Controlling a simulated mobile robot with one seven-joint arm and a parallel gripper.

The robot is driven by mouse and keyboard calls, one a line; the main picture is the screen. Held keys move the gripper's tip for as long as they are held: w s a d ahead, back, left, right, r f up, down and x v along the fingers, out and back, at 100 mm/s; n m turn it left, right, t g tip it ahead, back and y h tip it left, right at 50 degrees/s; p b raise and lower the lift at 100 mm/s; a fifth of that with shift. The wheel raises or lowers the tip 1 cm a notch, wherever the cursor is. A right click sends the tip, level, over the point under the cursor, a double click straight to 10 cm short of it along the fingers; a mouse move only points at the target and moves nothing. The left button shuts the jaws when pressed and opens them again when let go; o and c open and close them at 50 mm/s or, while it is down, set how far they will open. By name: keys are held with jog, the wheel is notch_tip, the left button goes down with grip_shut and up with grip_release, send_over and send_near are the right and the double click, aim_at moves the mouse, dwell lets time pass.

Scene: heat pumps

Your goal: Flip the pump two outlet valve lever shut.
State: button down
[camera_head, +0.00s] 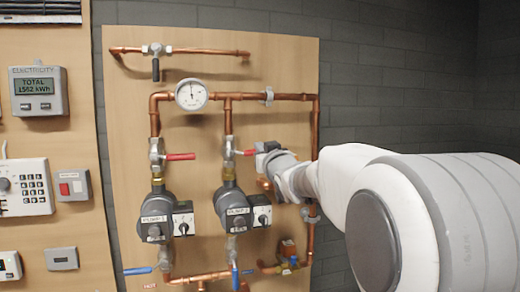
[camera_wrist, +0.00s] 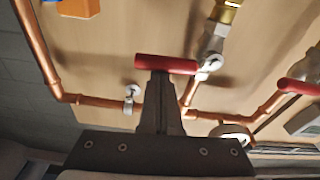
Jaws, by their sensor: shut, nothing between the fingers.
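Pump two (camera_head: 232,205) is the right-hand pump on the wooden board. Its outlet valve (camera_head: 229,152) is on the pipe above it. The valve's red lever (camera_head: 245,153) points right, across the vertical pipe. My gripper (camera_head: 262,148) is shut and empty at the lever's free end, hiding part of it. In the wrist view, my fingertips (camera_wrist: 160,74) are together at the red lever (camera_wrist: 165,64), overlapping its edge. I cannot tell whether they touch it. The valve body (camera_wrist: 210,55) is to the right there.
Pump one (camera_head: 155,215) is left, with its own red lever (camera_head: 181,156) also pointing right. A pressure gauge (camera_head: 191,95) and copper pipes (camera_head: 315,125) surround the valves. A blue lever (camera_head: 235,276) hangs below pump two; another (camera_head: 138,270) points left.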

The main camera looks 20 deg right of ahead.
jog(key=shift+s+f, duration=0.1)
jog(key=shift+f, duration=0.2)
jog(key=s+f+b, duration=0.2)
jog(key=s, duration=1.5)
jog(key=shift+d, duration=0.1)
jog(key=s+a+f+g, duration=0.3)
jog(key=s+f+g, duration=0.4)
jog(key=s+f, duration=0.4)
jog(key=s+a+f+m+g, duration=0.1)
jog(key=s+a+f+g, duration=0.3)
jog(key=s+f+g, duration=0.3)
jog(key=s+f, duration=0.5)
jog(key=f, duration=0.2)
jog(key=shift+s+a, duration=0.15)
jog(key=shift+s, duration=0.05)
jog(key=shift+w, duration=0.1)
